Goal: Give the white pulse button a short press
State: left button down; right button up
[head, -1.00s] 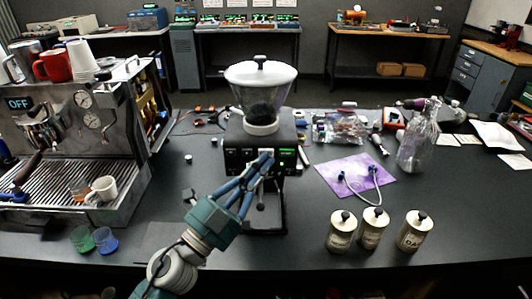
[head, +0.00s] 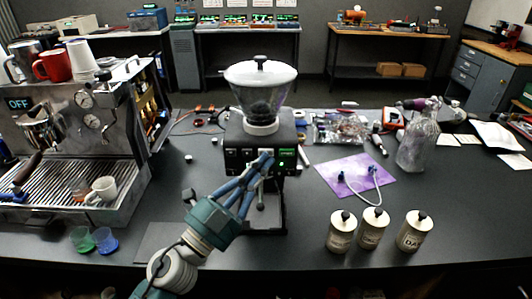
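The grinder (head: 233,130) stands upright at the middle of the table, with a clear hopper on top. Its front panel has a row of small buttons, a green display (head: 287,152) and a green light. A pale patch in that row, just above my fingertips, looks like the white pulse button (head: 262,152); my fingers partly cover it. My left gripper (head: 266,160) reaches up from the lower left. Its blue fingers come together at the tips, with nothing seen between them. The tips are at the panel; I cannot tell whether they touch the button. My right gripper is not in view.
An espresso machine (head: 100,140) stands at the left, with cups on it. Three cream canisters (head: 372,228) stand at the front right. A purple mat (head: 330,178) with a cable and a glass bottle (head: 418,145) are to the right. Small parts lie behind the grinder.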

pick_arm(q)
jog(key=shift+w, duration=0.45)
jog(key=shift+w, duration=0.3)
dwell(0.8)
dwell(1.2)
jog(key=shift+s, duration=0.15)
dwell(0.8)
jog(key=shift+s, duration=0.65)
